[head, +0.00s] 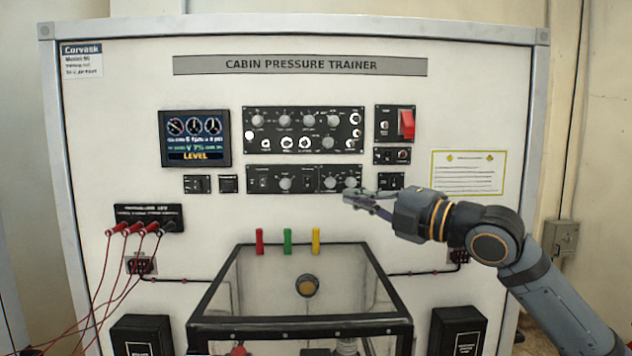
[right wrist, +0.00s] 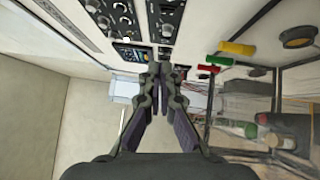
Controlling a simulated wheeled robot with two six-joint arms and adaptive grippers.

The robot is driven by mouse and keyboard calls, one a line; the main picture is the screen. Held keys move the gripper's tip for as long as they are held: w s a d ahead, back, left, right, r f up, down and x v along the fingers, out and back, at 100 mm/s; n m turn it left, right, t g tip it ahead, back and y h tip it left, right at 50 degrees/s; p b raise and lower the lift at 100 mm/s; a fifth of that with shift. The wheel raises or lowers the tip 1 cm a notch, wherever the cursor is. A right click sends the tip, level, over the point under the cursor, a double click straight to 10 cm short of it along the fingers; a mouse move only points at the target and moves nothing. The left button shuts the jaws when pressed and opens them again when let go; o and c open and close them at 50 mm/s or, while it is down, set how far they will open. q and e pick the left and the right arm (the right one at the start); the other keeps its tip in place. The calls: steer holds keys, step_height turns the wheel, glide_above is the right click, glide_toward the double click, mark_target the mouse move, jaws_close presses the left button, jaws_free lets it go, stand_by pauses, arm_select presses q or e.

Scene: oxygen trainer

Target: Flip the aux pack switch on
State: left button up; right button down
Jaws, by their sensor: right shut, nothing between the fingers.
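The white trainer panel (head: 400,225) titled "CABIN PRESSURE TRAINER" faces me. A lower black strip (head: 305,179) carries knobs and small switches. Its labels are too small to read, so I cannot tell which switch is the aux pack switch. My right gripper (head: 350,199) comes in from the right, with its fingertips near the strip's right end, just below a grey knob (head: 350,183). I cannot tell whether it touches the panel. In the right wrist view the fingers (right wrist: 161,72) are together and empty. My left gripper is not in view.
A larger knob panel (head: 304,130) and a display (head: 195,138) sit above. A red guarded switch (head: 407,124) is at upper right. Red, green (head: 287,240) and yellow handles stand above a clear box with a dark frame (head: 300,328). Red cables (head: 104,265) hang at left.

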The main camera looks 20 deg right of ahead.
steer(key=p, duration=0.5)
glide_toward(308, 182)
steer(key=s+a+r, duration=0.1)
steer(key=s+a, duration=0.2)
steer(key=w+p, duration=0.1)
steer(key=w, duration=0.1)
steer(key=w+a+p, duration=0.1)
steer(key=w+p, duration=0.1)
steer(key=w, duration=0.1)
steer(key=w+p, duration=0.2)
steer(key=shift+w+a+r, duration=0.2)
steer(key=shift+a+r, duration=0.05)
steer(key=shift+r, duration=0.05)
steer(key=shift+w+d+f+p, duration=0.15)
steer(key=shift+w+d+p, duration=0.15)
steer(key=shift+w+p, duration=0.15)
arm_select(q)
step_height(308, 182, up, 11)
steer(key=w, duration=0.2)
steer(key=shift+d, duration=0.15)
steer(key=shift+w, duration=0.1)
